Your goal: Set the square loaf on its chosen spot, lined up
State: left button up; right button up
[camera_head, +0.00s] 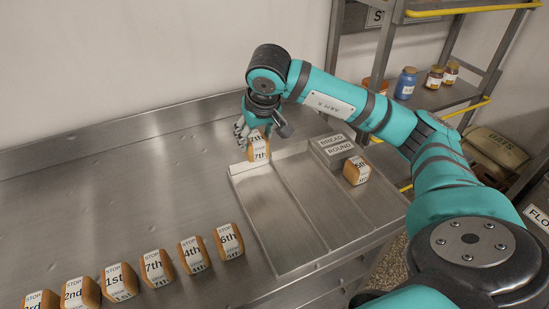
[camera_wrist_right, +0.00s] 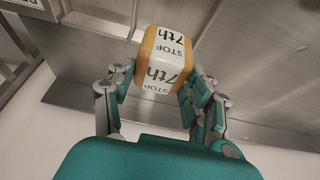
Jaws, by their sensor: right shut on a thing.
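My right gripper (camera_head: 262,130) is shut on a square loaf (camera_head: 259,149), brown with a white label reading "STOP 7th". The loaf is at the far left end of the metal tray (camera_head: 251,225); I cannot tell whether it touches the tray or hangs just above. Another labelled loaf (camera_head: 356,171), reading "5th", is in the tray's right part, near the "BREAD ROUND" sign (camera_head: 333,146). My left gripper is not in view.
A row of several labelled loaves (camera_head: 155,268) stands on the steel counter (camera_head: 110,190) at the front left, clear of the tray. The tray's long middle and near parts are empty. A shelf with jars (camera_head: 405,83) is at the back right, behind my right arm.

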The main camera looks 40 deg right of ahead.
aim_at(255, 152)
jog(key=f, duration=0.5)
jog(key=shift+s+a+p, duration=0.1)
jog(key=shift+a+p, duration=0.2)
jog(key=shift+a, duration=0.05)
notch_tip(255, 152, down, 4)
jog(key=shift+d+r+p, duration=0.1)
jog(key=shift+p, duration=0.25)
jog(key=shift+f, duration=0.25)
jog(key=o, duration=0.8)
jog(key=shift+c, duration=0.2)
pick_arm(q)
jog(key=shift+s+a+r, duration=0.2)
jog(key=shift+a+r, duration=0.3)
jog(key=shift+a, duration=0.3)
pick_arm(e)
jog(key=o, duration=0.4)
